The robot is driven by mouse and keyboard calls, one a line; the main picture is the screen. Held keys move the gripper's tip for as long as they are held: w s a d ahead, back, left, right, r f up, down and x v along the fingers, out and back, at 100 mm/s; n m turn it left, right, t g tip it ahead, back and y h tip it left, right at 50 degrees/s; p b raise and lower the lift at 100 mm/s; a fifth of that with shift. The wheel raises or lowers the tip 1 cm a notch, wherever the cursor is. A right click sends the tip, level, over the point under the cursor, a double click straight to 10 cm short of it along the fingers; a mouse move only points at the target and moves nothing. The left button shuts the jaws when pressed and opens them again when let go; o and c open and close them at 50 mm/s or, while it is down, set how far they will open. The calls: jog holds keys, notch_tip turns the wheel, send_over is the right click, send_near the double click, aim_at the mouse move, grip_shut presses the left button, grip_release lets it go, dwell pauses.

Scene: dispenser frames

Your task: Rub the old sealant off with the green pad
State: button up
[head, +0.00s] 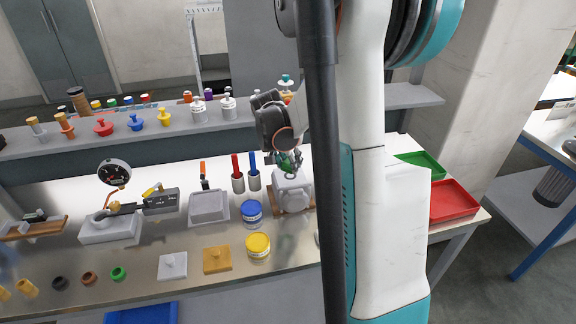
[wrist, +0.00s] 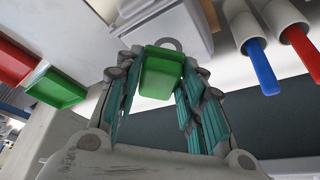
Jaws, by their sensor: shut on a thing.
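My gripper (wrist: 163,60) is shut on the green pad (wrist: 160,78), which sits between the two fingers in the wrist view. In the head view my gripper (head: 289,161) is over a light grey housing (head: 292,193) on a brown base. The housing also shows just beyond the pad in the wrist view (wrist: 172,28). I cannot tell whether the pad touches it. The old sealant cannot be made out; the pad, gripper and arm cover part of the housing.
Left of the housing stand holders with a red-handled tool (head: 235,166) and a blue-handled tool (head: 253,164), then a blue tin (head: 252,212) and a yellow tin (head: 258,246). A green tray (head: 424,164) and a red tray (head: 453,201) lie to the right. A shelf (head: 170,125) runs behind.

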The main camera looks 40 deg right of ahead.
jog(key=shift+r+p, duration=0.9)
jog(key=shift+r, duration=0.8)
jog(key=shift+a+f, duration=0.1)
